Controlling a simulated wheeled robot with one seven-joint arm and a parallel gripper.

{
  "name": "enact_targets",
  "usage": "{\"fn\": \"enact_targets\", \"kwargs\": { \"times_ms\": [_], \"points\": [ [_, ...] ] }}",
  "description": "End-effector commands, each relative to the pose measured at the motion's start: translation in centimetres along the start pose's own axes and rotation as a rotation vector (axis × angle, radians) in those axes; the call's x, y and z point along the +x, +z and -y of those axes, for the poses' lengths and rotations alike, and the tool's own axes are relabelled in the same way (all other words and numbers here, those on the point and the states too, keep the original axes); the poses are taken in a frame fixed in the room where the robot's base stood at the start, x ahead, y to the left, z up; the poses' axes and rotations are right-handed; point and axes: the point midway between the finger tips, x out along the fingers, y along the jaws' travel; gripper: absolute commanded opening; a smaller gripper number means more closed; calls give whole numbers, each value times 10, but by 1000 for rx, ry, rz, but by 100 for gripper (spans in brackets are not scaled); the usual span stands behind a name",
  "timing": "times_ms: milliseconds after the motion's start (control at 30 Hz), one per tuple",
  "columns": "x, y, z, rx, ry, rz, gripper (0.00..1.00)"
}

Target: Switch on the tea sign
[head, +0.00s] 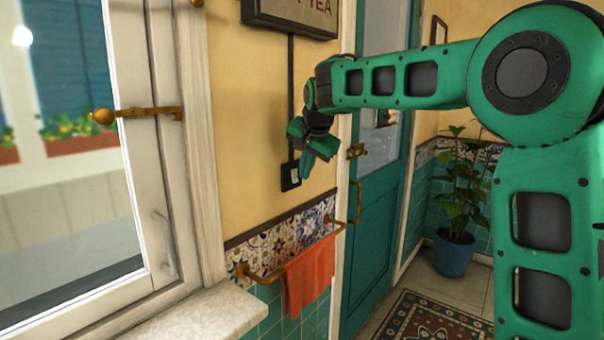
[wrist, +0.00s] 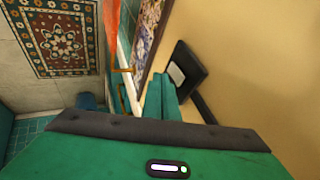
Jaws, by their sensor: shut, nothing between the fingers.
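The tea sign (head: 298,14) hangs high on the yellow wall, cut off by the top edge of the head view. Its lettering looks dark and unlit. A black cable runs down from it to a wall switch (head: 290,175) with a dark plate and a pale rocker. The switch also shows in the wrist view (wrist: 177,75), close to my fingertips. My gripper (head: 313,146) is shut and empty, just above and right of the switch in the head view. I cannot tell whether the fingertips touch the switch.
An orange towel (head: 306,274) hangs on a brass rail (head: 258,276) below the switch. A white window (head: 150,130) and a pale sill (head: 205,316) are at the left. A teal door (head: 380,170) stands behind my arm. A potted plant (head: 458,190) and patterned rug (head: 435,322) are at the right.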

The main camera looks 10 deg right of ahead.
Motion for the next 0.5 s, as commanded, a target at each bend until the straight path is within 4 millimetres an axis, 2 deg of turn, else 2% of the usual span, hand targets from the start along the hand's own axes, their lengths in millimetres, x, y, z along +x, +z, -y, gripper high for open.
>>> {"fn": "enact_targets", "kwargs": {
  "times_ms": [100, 500],
  "points": [
    [-10, -1, -12, -4, -2, 1, 0],
    [-88, -1, -10, -6, -5, 2, 0]
  ]
}}
